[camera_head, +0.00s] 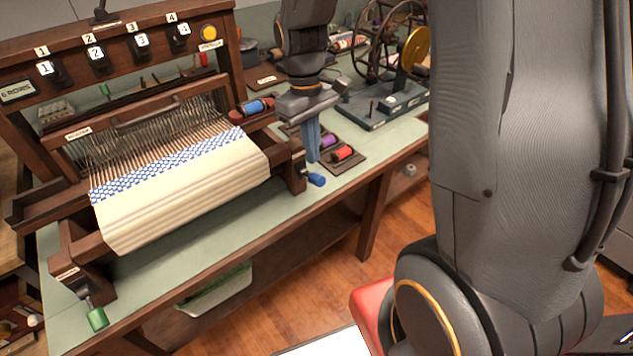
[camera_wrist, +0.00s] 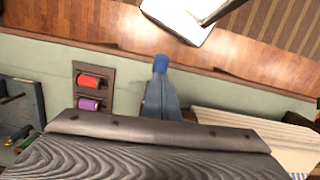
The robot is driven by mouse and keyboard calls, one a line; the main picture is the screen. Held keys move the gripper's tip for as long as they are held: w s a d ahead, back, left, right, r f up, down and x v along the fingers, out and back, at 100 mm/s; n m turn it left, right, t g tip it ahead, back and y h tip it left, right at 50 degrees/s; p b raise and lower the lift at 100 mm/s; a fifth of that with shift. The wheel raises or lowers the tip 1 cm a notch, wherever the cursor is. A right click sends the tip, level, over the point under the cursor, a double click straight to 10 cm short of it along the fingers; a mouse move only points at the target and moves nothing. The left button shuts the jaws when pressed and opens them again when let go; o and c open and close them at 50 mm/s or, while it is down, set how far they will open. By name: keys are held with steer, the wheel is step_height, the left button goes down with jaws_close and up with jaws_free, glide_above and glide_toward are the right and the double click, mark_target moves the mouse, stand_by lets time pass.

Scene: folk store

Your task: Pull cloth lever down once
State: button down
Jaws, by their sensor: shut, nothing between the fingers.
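The wooden loom (camera_head: 235,80) holds a white cloth (camera_head: 185,195) with a blue patterned band. A lever with a blue handle (camera_head: 316,179) sticks out at the loom's front right corner, and a lever with a green handle (camera_head: 97,318) at its front left corner. I cannot read which is the cloth lever. My gripper (camera_head: 313,158) points down just above and behind the blue handle, shut and empty. In the wrist view the shut fingers (camera_wrist: 160,98) lie in line with the blue handle (camera_wrist: 160,64); whether they touch it I cannot tell.
A blue shuttle (camera_head: 255,106) sits at the loom's right side. A rack with a purple spool (camera_head: 328,141) and a red spool (camera_head: 343,153) is close right of my gripper. A spinning wheel (camera_head: 390,40) stands behind. The bench's front edge (camera_head: 345,190) is close.

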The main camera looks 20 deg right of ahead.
mark_target(314, 174)
steer(key=shift+s+d+f+b, duration=0.1)
steer(key=shift+f+b, duration=0.8)
steer(key=shift+f, duration=0.25)
steer(key=shift+s+f+b, duration=0.1)
steer(key=shift+f+b, duration=0.8)
steer(key=shift+f, duration=0.25)
steer(key=shift+f+b, duration=0.55)
steer(key=shift+f, duration=0.85)
steer(key=shift+r, duration=0.25)
steer(key=shift+w+a+r+p, duration=0.15)
steer(key=shift+w+a+p, duration=0.1)
steer(key=shift+w, duration=0.2)
steer(key=shift+w+a+r+p, duration=0.2)
steer(key=shift+w+p, duration=0.1)
steer(key=shift+w, duration=0.2)
steer(key=shift+w+a+r+p, duration=0.15)
steer(key=shift+w+p, duration=0.1)
steer(key=shift+w, duration=0.2)
step_height(314, 174, up, 8)
steer(key=b, duration=0.1)
steer(key=shift+w+a+f, duration=0.15)
steer(key=shift+w, duration=0.2)
